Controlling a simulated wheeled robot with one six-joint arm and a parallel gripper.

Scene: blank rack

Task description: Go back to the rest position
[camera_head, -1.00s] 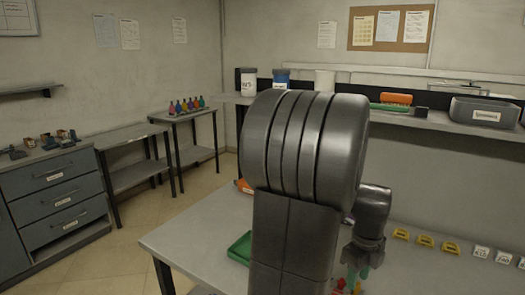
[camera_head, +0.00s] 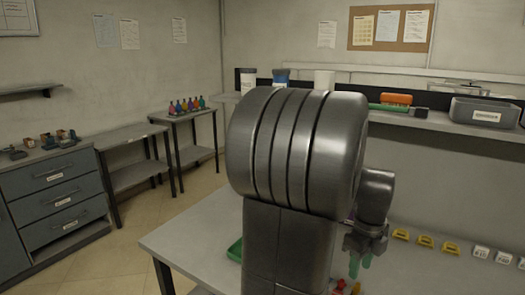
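My own arm fills the middle of the head view, a large grey rounded link over the workbench (camera_head: 188,243). My gripper (camera_head: 360,262) hangs beyond it, pointing down above the bench, partly hidden by the arm. Green finger-like tips show below its dark body, and small red and yellow items (camera_head: 355,288) show just under them. I cannot tell whether the fingers are apart or hold anything.
A green tray (camera_head: 235,250) is mostly hidden behind my arm. Yellow holders (camera_head: 425,241) and white labelled blocks (camera_head: 481,252) line the bench at right. A shelf behind carries a grey bin (camera_head: 486,112) and an orange rack (camera_head: 396,99). The bench's left front is clear.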

